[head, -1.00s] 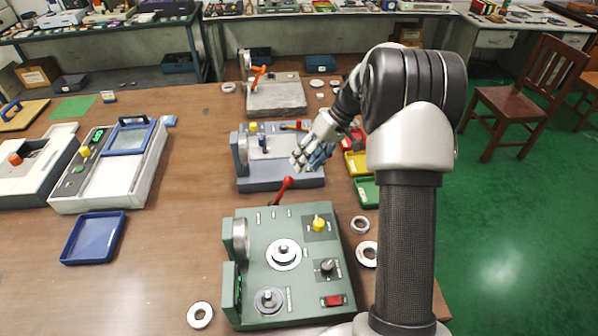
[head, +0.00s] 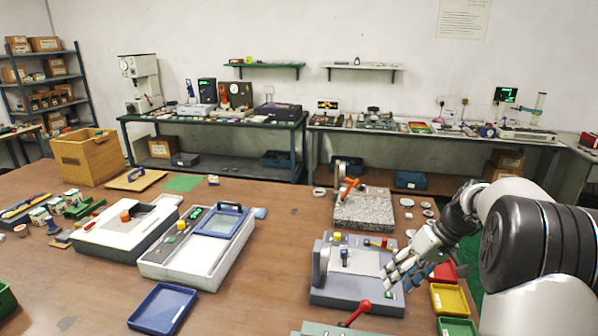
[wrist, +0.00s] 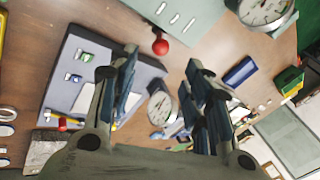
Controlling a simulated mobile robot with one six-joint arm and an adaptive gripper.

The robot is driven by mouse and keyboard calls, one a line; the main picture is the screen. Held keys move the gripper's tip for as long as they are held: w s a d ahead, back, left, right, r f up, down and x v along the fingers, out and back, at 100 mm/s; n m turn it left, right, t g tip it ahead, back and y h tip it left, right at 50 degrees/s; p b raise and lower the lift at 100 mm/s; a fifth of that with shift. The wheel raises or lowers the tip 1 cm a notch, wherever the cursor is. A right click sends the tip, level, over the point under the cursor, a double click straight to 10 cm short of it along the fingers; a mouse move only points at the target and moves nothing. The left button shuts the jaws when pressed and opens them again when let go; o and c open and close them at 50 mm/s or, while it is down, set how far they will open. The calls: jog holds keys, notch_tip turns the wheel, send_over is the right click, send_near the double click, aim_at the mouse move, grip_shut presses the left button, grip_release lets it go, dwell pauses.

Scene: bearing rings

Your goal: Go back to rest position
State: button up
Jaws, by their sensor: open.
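My gripper (head: 402,275) is at the right in the head view, over the right side of the blue-grey bench device (head: 357,290). In the wrist view my gripper (wrist: 170,85) shows its two sets of fingers spread apart, with nothing between them but background. The same blue-grey device shows at the left of the wrist view (wrist: 62,95). A red ball-tipped lever (head: 364,305) stands in front of the device and also shows in the wrist view (wrist: 160,46).
Red, yellow (head: 449,299) and green (head: 457,327) bins stand right of the device. A granite block (head: 365,212) lies behind it. A white tester (head: 170,262) and a blue tray (head: 162,309) stand left. Bare table lies between tester and device.

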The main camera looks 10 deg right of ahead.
jog(key=s+a+r+h, duration=0.3)
jog(key=s+a+r, duration=0.9)
jog(key=s, duration=0.2)
jog(key=s+a+f+t+h, duration=0.1)
jog(key=s+a, duration=0.1)
jog(key=s, duration=0.6)
jog(key=s+a+f+m+t+h, duration=0.1)
jog(key=s+a+t, duration=0.1)
jog(key=s, duration=0.6)
jog(key=shift+s+a+f, duration=0.15)
jog(key=shift+s+f, duration=0.1)
jog(key=shift+f, duration=0.1)
